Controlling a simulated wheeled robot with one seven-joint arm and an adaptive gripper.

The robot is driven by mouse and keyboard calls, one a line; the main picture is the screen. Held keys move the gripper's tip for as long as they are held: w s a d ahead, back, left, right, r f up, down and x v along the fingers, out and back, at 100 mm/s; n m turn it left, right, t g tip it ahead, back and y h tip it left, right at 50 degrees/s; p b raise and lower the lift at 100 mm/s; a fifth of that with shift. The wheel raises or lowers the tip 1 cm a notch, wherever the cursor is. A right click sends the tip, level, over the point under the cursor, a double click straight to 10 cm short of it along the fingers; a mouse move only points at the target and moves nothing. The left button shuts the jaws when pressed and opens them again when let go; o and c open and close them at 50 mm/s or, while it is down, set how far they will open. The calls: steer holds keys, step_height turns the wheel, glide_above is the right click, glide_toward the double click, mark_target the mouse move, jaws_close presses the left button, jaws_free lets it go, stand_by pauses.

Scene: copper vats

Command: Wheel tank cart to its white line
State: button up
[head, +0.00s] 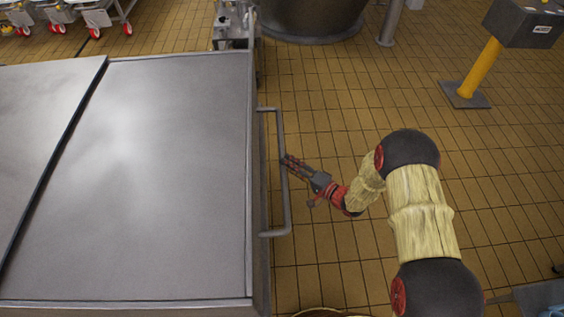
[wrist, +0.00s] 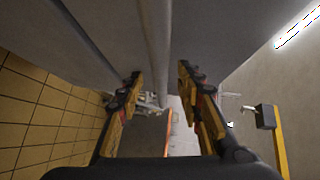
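The tank cart (head: 180,180) is a large grey metal box with a flat lid, filling the left of the head view. A grey bar handle (head: 286,212) stands out from its right side. My gripper (head: 288,163) is at the middle of this handle, reaching in from the right. In the wrist view, the handle (wrist: 155,40) runs between the two spread fingers of my gripper (wrist: 160,88), with gaps showing on both sides. The fingers look open and not closed on the bar. I cannot make out a white line on the floor in either view.
Tiled floor (head: 340,90) is open to the right of the cart. A yellow post with a grey box (head: 482,68) stands at the upper right. A round vat (head: 310,15) and a metal stand (head: 232,30) are beyond the cart. Red-wheeled trolleys (head: 95,14) are at the upper left.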

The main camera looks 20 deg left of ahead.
steer(key=shift+b+x, duration=0.55)
steer(key=shift+x, duration=1.65)
steer(key=shift+c, duration=0.2)
steer(key=shift+d, duration=0.1)
jaws_close()
